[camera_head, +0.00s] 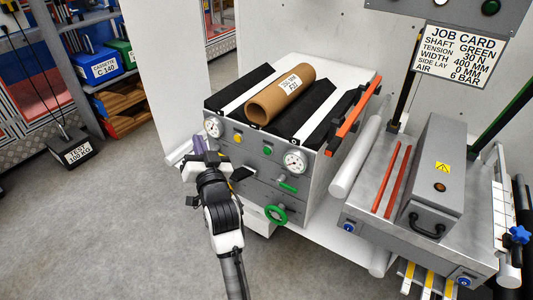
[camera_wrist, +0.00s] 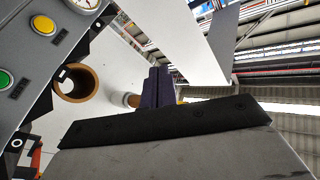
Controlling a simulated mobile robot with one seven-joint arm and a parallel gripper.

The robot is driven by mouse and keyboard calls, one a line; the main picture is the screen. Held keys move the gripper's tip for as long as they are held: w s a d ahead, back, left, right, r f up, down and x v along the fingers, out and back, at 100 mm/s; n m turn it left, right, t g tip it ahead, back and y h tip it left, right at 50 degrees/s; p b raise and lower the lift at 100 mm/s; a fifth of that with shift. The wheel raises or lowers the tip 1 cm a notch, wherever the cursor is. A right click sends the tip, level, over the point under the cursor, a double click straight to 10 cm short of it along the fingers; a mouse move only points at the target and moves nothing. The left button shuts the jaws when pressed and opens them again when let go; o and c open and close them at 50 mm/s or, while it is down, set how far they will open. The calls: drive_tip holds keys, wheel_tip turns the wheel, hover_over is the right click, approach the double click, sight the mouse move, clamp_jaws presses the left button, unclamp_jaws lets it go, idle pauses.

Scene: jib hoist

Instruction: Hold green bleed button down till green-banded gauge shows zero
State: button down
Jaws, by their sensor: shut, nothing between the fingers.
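The grey cabinet (camera_head: 255,165) has a green button (camera_head: 267,151) on its front, right of a yellow button (camera_head: 238,138). In the wrist view the green button (camera_wrist: 5,78) is at the left edge, with the yellow button (camera_wrist: 43,25) above it. A white dial gauge (camera_head: 295,161) is right of the green button and another gauge (camera_head: 213,127) is at the panel's left end. Their band colours and readings are too small to tell. My gripper (camera_head: 200,144), with purple fingers (camera_wrist: 157,88), is shut and empty, near the left gauge and apart from the green button.
A green lever (camera_head: 287,186) and green handwheel (camera_head: 277,214) sit low on the panel. A cardboard core (camera_head: 280,94) lies on top. A white roller (camera_head: 356,160) and a grey bench (camera_head: 385,175) stand right. Open floor (camera_head: 120,230) lies left.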

sight(263, 151)
drive_tip(key=w+d+f+m+g+h, duration=0.1)
drive_tip(key=d+f+m+h, duration=0.3)
drive_tip(key=d+f, duration=0.7)
wheel_tip(263, 151, down, 3)
drive_tip(key=shift+w+g, duration=0.15)
drive_tip(key=shift+g, duration=0.75)
drive_tip(key=w+d+b, duration=0.3)
drive_tip(key=w+d, duration=0.2)
drive_tip(key=w, duration=0.2)
drive_tip(key=shift+w+d, duration=0.1)
drive_tip(key=shift+w, duration=0.05)
idle(0.9)
drive_tip(key=shift+w+d, duration=0.15)
drive_tip(key=shift+w, duration=0.15)
drive_tip(key=shift+w+d, duration=0.35)
idle(2.0)
drive_tip(key=shift+s+a, duration=0.1)
drive_tip(key=shift+s, duration=0.05)
drive_tip(key=shift+s+a, duration=0.45)
drive_tip(key=shift+s, duration=0.15)
